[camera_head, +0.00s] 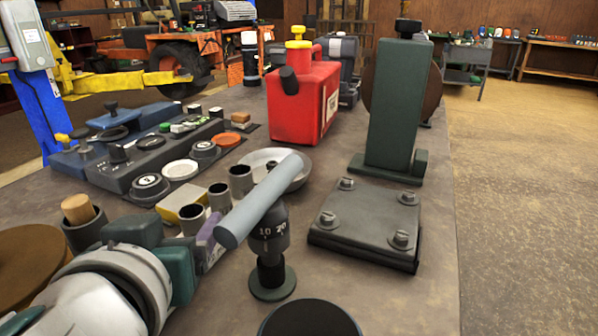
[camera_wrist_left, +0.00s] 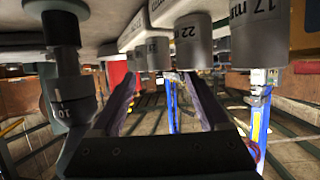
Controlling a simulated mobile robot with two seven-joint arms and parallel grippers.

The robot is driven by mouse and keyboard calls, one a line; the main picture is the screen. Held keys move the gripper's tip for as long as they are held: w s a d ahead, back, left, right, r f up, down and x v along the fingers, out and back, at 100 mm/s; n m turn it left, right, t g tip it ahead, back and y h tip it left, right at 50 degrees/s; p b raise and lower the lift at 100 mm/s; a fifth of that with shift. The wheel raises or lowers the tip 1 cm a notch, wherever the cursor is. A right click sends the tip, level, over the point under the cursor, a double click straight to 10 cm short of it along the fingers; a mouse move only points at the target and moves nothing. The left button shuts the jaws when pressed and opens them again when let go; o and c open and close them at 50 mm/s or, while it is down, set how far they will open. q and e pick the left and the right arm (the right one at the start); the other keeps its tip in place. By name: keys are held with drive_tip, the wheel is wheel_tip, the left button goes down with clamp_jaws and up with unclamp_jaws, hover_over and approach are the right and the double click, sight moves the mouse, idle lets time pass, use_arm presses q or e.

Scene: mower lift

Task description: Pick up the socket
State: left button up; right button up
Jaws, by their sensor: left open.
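Several grey metal sockets stand on the workbench: one (camera_head: 219,196), one behind it (camera_head: 240,181) and one nearer (camera_head: 192,219). In the left wrist view sockets hang from the top of the picture, one marked 22 (camera_wrist_left: 193,42) and one marked 17 (camera_wrist_left: 259,35). My left gripper (camera_head: 208,238) comes in low from the left, close beside the sockets. Its two purple fingers (camera_wrist_left: 160,90) are spread, with nothing held between them. One finger is largely hidden in the head view. I cannot tell which socket is meant. My right gripper is out of view.

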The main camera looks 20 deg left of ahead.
sight(195, 225)
use_arm(q)
drive_tip(key=shift+x, duration=1.45)
clamp_jaws()
